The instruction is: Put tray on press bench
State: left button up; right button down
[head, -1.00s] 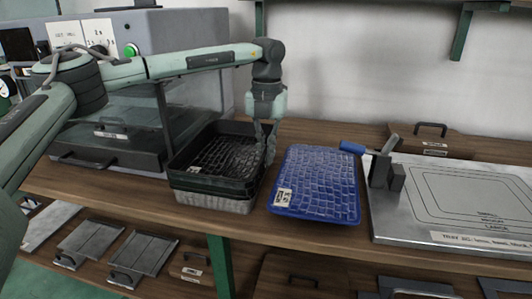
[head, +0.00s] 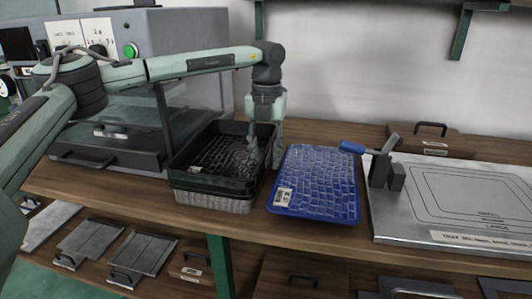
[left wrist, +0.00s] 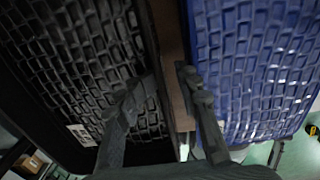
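A black tray (head: 183,180) with a textured floor sits on top of a stack with a paler, clear-looking tray (head: 213,203) under it. A blue tray (head: 318,216) lies flat on the wooden bench (head: 255,226), just right of the stack. My left gripper (head: 264,158) points down at the black tray's right rim. Its fingers are apart, one over the inside of the black tray and one in the gap beside the blue tray. The left wrist view shows the open fingers (left wrist: 160,100) with nothing between them but the rim area. My right gripper is not in view.
A metal plate (head: 405,222) with size outlines and a blue-handled clamp (head: 378,165) lies right of the blue tray. A grey machine (head: 180,40) with a glass front stands at the left. A wooden box (head: 450,143) is at the back right. A shelf below holds metal plates (head: 140,255).

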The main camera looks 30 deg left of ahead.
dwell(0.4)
pick_arm(q)
jog(key=shift+w+r, duration=0.1)
jog(key=shift+r, duration=0.45)
notch_tip(320, 180, up, 11)
jog(key=shift+d+f, duration=0.1)
jog(key=shift+d, duration=0.05)
